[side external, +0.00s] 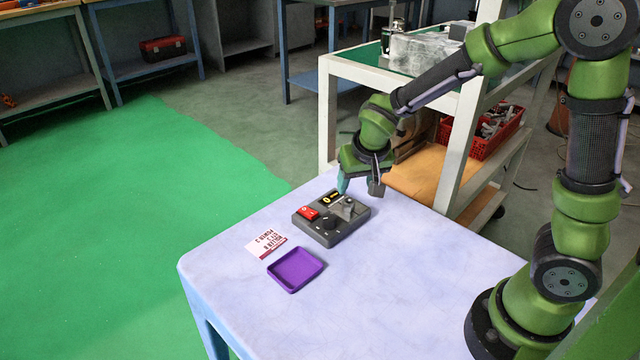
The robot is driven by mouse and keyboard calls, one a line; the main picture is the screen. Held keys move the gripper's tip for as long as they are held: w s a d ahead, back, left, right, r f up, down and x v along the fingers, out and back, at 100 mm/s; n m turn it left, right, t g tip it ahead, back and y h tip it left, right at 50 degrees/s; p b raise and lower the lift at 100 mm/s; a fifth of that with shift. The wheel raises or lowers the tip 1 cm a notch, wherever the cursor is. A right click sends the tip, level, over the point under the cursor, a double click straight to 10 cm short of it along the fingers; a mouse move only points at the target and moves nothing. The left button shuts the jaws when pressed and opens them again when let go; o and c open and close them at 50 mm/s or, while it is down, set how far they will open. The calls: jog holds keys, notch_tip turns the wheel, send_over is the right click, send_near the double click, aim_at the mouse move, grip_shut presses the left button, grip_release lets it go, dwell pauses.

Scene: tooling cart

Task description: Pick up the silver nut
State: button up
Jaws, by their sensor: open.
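My gripper (358,190) is open and points down just above the far side of a dark grey device box (318,237) on the table. Its fingers are apart, and I see nothing held between them. A small silver-grey piece (349,203) is on top of the box at its right part, below and close to the fingers. It may be the silver nut, but it is too small to tell its shape. The box top also has a red part (308,212), a black knob (330,223) and a yellow-marked black part (331,198).
A purple tray (296,288) lies empty in front of the box. A white and red printed card (266,246) lies to the left. The pale table (400,300) is clear at the right and front. A white cart (450,160) with a red basket (484,138) stands close behind.

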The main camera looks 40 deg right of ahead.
aim_at(348, 201)
jog(key=x, duration=0.7)
jog(key=shift+w+a+f, duration=0.1)
jog(key=shift+w+a, duration=0.05)
jog(key=shift+a, duration=0.05)
jog(key=shift+c, duration=0.3)
grip_shut()
